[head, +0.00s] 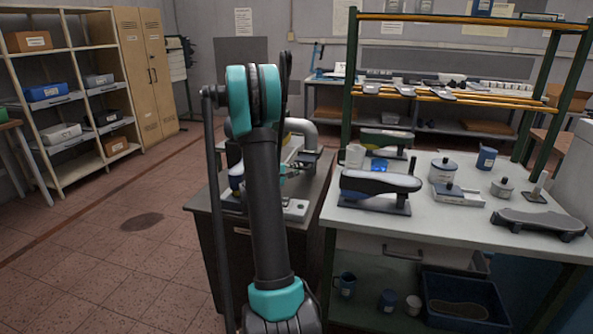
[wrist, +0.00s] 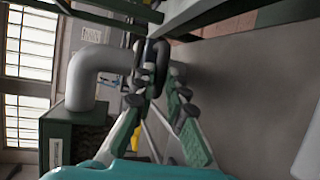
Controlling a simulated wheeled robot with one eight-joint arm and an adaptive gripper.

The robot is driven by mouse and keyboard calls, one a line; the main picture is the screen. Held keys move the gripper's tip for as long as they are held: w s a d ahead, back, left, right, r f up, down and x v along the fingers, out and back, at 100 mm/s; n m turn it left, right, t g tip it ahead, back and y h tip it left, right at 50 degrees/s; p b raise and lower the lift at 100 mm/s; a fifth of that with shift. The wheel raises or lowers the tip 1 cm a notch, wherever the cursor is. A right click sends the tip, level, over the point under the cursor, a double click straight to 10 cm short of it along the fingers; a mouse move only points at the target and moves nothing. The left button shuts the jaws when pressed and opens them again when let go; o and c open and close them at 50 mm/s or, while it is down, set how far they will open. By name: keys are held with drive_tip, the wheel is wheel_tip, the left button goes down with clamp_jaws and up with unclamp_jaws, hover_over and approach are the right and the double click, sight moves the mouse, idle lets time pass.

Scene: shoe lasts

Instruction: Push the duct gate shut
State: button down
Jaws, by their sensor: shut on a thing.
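A grey duct pipe (wrist: 95,68) with an elbow rises from a green-topped dark box in the wrist view and runs behind my fingertips. Part of this duct (head: 303,128) shows behind my arm in the head view. A dark, rounded piece, seemingly the duct gate's handle (wrist: 158,48), is at the tips of my gripper (wrist: 151,80). My fingers meet around it, in front of the pipe. The gate's plate cannot be made out, so how far it is open cannot be told. In the head view my arm hides most of the gripper.
A dark bench (head: 205,205) carries the duct equipment. To its right a grey worktable (head: 350,225) holds a shoe last on a stand (head: 378,185), pots and cups, below a green-posted rack (head: 470,98). Open floor (head: 110,260) lies to the left.

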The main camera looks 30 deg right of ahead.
sight(301, 161)
drive_tip(key=w+d, duration=0.5)
drive_tip(key=shift+d, duration=0.25)
drive_tip(key=c, duration=1.7)
unclamp_jaws()
drive_tip(key=shift+d, duration=0.1)
drive_tip(key=shift+o, duration=0.7)
drive_tip(key=v, duration=1.2)
drive_tip(key=shift+s, duration=0.1)
